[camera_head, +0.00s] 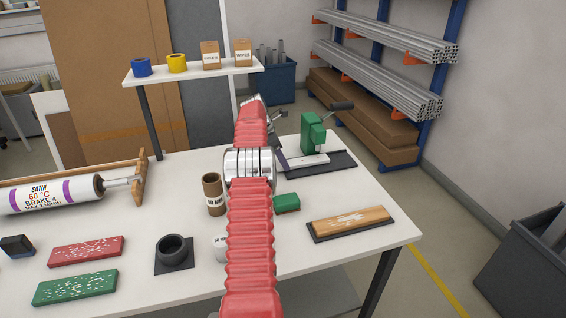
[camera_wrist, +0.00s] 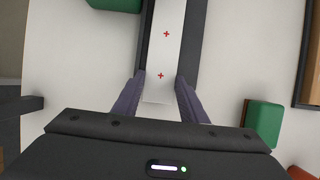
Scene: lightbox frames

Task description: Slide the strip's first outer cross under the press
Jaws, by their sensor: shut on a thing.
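The white strip (camera_wrist: 168,55) lies lengthwise on a long dark base (camera_wrist: 186,45) in the wrist view. Two red crosses show on it, one nearer my gripper and one farther along. My gripper (camera_wrist: 157,88) is shut on the near end of the strip, one purple finger on each side. In the head view the strip (camera_head: 304,161) runs to the foot of the green press (camera_head: 313,134), which has a dark lever on top. A green part (camera_wrist: 113,4) shows at the wrist view's top edge. Whether a cross sits under the press cannot be told.
A green block (camera_head: 286,203) lies near the base; it also shows in the wrist view (camera_wrist: 263,122). A wooden block on a dark tray (camera_head: 350,223) is at the right. A brown cardboard tube (camera_head: 213,194) stands left of my arm. A shelf (camera_head: 190,73) stands behind.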

